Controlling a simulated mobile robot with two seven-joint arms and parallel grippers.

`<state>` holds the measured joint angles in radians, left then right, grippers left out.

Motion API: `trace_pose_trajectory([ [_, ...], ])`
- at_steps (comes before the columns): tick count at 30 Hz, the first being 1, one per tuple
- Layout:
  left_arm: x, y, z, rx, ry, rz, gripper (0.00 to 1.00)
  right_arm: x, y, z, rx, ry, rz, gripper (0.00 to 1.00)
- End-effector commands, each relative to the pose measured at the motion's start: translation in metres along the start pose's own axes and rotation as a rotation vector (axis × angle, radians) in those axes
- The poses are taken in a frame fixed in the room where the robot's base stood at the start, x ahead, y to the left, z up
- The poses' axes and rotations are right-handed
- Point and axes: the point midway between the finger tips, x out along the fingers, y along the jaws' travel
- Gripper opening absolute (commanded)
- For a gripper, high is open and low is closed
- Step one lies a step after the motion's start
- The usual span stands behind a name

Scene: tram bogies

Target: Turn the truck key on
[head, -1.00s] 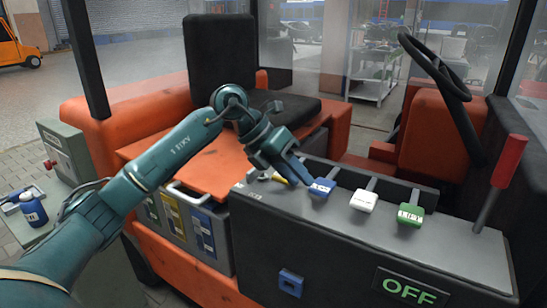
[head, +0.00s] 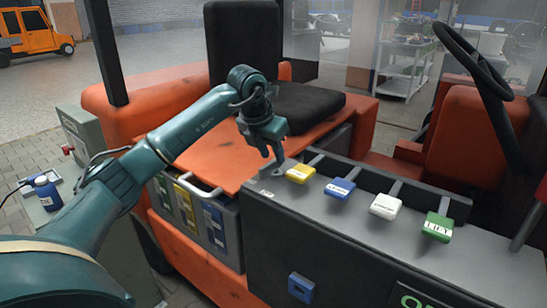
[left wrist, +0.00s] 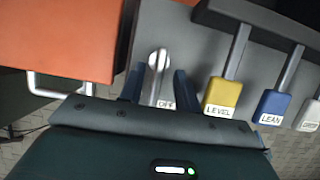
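The truck key (left wrist: 157,62) is a silver, rounded handle on the grey console top, seen in the left wrist view, with an OFF label (left wrist: 166,104) beside it. My left gripper (head: 274,160) is over the console's left end in the head view. In the left wrist view its two dark blue fingers are apart, one on each side of the key in the picture. I see no contact and cannot tell the height gap. In the head view the key is not clearly made out near the fingertips. My right gripper is not in view.
Beside the key stand a yellow LEVEL lever (head: 300,174), a blue LEAN lever (head: 340,188), a white lever (head: 385,206) and a green LIFT lever (head: 437,227). The black seat (head: 305,105) and orange body lie behind. A steering wheel (head: 487,73) is at the right.

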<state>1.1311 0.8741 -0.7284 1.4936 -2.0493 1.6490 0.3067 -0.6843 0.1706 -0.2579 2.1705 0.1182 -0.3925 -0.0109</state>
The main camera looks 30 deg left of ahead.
Motion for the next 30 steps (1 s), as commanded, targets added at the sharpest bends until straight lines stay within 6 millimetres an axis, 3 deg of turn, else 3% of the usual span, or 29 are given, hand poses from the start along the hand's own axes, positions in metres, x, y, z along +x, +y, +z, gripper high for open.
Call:
trace_pose_trajectory([
  [6, 0.020, 0.000, 0.000, 0.000, 0.001, 0.000, 0.33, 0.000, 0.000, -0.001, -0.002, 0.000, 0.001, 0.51],
  [15, 0.022, 0.000, 0.000, 0.000, 0.000, -0.001, 0.33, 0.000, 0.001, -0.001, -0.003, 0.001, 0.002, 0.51],
  [27, 0.022, 0.000, 0.000, 0.000, 0.000, -0.001, 0.01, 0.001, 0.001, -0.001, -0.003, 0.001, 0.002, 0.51],
  [30, 0.021, 0.000, 0.000, 0.000, 0.000, -0.001, 0.00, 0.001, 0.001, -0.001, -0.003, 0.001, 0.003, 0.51],
])
